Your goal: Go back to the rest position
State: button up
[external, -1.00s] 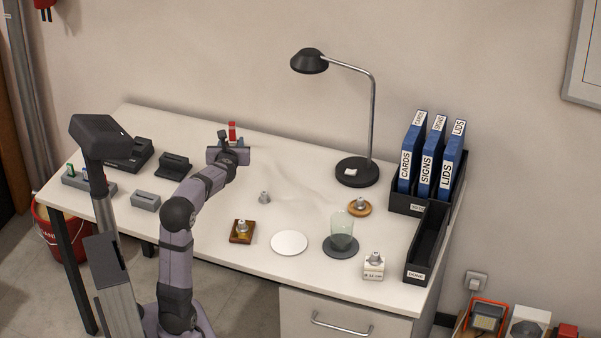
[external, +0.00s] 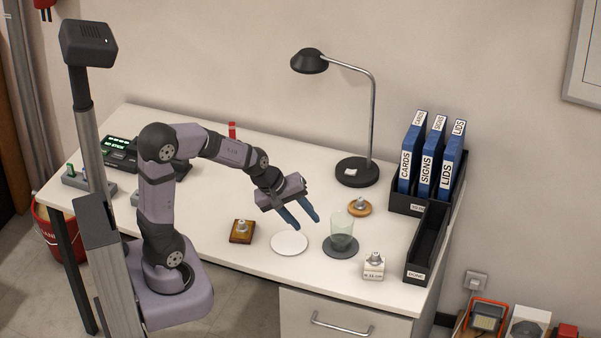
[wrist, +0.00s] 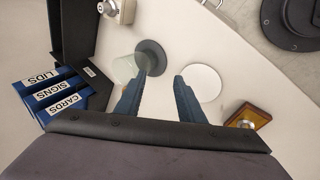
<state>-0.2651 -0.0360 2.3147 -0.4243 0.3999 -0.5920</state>
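My gripper (external: 307,224) is open and empty, its two blue fingers pointing down and to the right above the table (external: 210,262). In the external view it hangs over the area behind the white round disc (external: 290,243), apart from the surface. In the wrist view the gripper (wrist: 160,78) has clear space between its fingers. One fingertip overlaps the green glass cup (wrist: 124,68) and dark coaster (wrist: 152,58) in that view, and the other overlaps the white disc (wrist: 203,82).
A wooden block with a metal knob (external: 242,231) stands left of the disc. A white block (external: 374,266), round wooden stand (external: 360,208), black lamp (external: 357,172), blue binders (external: 425,165) and black tray (external: 427,245) stand right. A device with a lit green display (external: 119,141) is back left.

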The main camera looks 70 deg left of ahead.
jog(key=s+d+r+m+g+p, duration=0.2)
jog(key=s+d+m+g+p, duration=0.1)
jog(key=s+m, duration=0.4)
jog(key=s+d+r+m+g+p, duration=0.3)
jog(key=s+m+p, duration=0.3)
jog(key=s, duration=0.4)
jog(key=shift+s+d+m, duration=0.15)
jog(key=shift+d+m, duration=0.1)
jog(key=shift+m, duration=0.15)
